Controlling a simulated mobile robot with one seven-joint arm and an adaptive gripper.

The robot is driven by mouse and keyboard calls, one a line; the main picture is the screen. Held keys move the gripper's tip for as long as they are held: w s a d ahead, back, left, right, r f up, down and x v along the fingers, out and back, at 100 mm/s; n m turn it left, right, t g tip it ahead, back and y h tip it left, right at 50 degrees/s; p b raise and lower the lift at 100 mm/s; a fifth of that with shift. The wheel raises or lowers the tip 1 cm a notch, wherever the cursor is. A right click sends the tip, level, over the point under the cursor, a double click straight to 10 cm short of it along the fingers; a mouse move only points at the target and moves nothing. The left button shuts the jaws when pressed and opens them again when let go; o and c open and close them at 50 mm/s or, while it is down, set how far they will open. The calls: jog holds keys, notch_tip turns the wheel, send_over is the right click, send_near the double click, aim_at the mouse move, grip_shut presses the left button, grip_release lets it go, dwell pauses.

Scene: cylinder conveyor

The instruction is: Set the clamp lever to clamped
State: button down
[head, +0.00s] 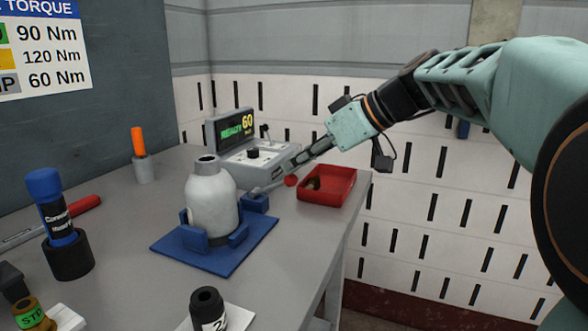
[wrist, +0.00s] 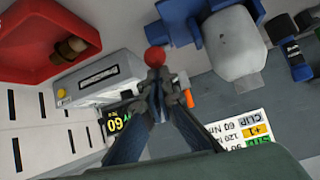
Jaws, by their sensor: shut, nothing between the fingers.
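The clamp lever is a grey rod ending in a red ball knob (head: 290,181), and it rises slightly from a blue block (head: 255,202) toward the right. The blue clamp fixture (head: 218,262) holds a grey-white cylinder (head: 212,198) upright between its blue jaws. My gripper (head: 287,172) is shut and empty, with its fingertips close beside the knob. In the wrist view the red knob (wrist: 155,57) shows just beyond my fingertips (wrist: 158,76); I cannot tell whether they touch. The lever rod is hardly visible there.
A red tray (head: 345,200) with a small brown part stands right of the knob. A tester with a display reading READY 60 (head: 232,128) stands behind. An orange-handled tool (head: 138,142), a blue-capped bottle (head: 50,205) and a dark weight (head: 207,305) stand around the fixture.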

jog(key=shift+s+d+f+b, duration=0.1)
jog(key=shift+d+f+b, duration=0.15)
jog(key=shift+f, duration=0.3)
jog(key=shift+s+d+f+b, duration=0.1)
jog(key=shift+d+f, duration=0.2)
jog(key=shift+f, duration=0.2)
jog(key=shift+d, duration=0.1)
jog(key=r+p, duration=0.1)
jog(key=a+r+p, duration=0.1)
jog(key=r, duration=0.1)
jog(key=w+r, duration=0.1)
jog(key=r, duration=0.1)
jog(key=shift+w+a+p, duration=0.1)
jog(key=shift+a+p, duration=0.25)
jog(key=shift+p, duration=0.05)
jog(key=s+d+r+p, duration=0.1)
jog(key=s+d, duration=0.2)
jog(key=d, duration=0.5)
jog(key=shift+s+d+r, duration=0.2)
jog(key=shift+s+r, duration=0.05)
jog(key=shift+s, duration=0.05)
